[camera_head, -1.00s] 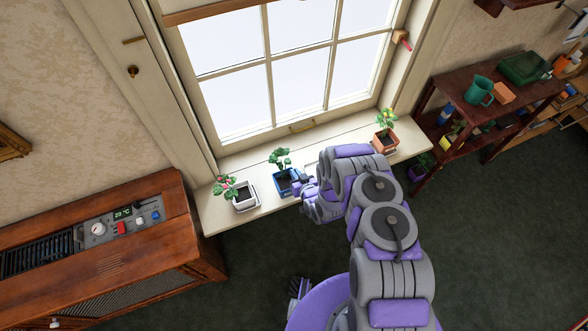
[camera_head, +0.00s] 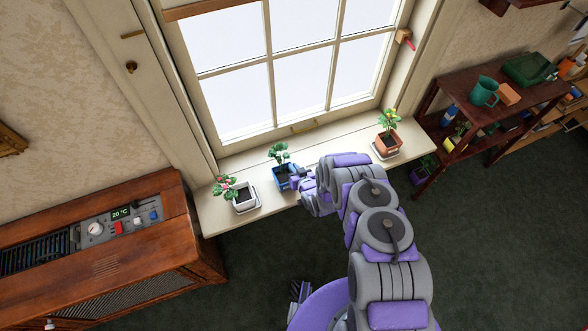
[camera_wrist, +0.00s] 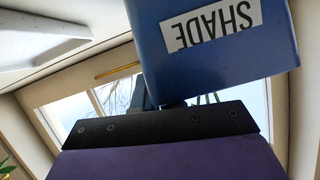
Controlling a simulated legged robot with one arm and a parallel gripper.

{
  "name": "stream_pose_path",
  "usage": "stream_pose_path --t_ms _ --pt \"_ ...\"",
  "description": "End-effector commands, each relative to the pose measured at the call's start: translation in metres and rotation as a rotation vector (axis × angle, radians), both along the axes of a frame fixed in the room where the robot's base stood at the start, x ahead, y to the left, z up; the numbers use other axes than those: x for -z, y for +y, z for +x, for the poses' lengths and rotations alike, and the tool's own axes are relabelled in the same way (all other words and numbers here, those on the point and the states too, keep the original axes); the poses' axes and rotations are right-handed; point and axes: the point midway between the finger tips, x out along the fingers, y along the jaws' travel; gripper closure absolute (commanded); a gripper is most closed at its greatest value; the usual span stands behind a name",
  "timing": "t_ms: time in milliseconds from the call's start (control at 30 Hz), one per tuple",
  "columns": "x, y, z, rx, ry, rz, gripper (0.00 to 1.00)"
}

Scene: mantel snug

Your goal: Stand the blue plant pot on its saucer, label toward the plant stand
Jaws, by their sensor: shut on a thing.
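The blue plant pot (camera_head: 283,180), with a green plant, is at the middle left of the windowsill. My gripper (camera_head: 297,178) reaches it from the right and is shut on it. In the wrist view the blue pot (camera_wrist: 215,55) fills the top, with a white "SHADE" label facing the camera, upside down in the picture. My gripper's dark bar and finger (camera_wrist: 142,93) show just below it. The label is hidden in the head view. I cannot make out a saucer under the pot, nor whether it touches the sill.
A white pot (camera_head: 243,199) stands close left on the sill. A terracotta pot (camera_head: 386,143) on a pale saucer (camera_head: 399,155) is farther right. A dark red shelved stand (camera_head: 459,93) holds a green watering can (camera_head: 484,91). A wooden cabinet (camera_head: 150,255) is at left.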

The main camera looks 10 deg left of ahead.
Motion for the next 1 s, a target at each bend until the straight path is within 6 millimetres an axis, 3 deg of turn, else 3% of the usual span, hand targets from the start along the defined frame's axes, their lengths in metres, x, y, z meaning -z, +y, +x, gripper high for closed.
stream_pose_path --t_ms 33,67,100,333,667,1000 --pt "0.001 0.0 0.0 0.0 -0.002 0.001 1.0" --pt "0.001 0.0 0.0 0.0 -0.001 0.001 0.9" --pt "0.001 0.0 0.0 0.0 -0.001 0.001 0.86" --pt "0.001 0.0 0.0 0.0 0.0 0.0 0.65" --pt "-0.001 -0.002 -0.002 0.0 0.002 -0.002 0.65" --pt "-0.019 -0.028 -0.038 0.003 0.006 -0.003 0.65"
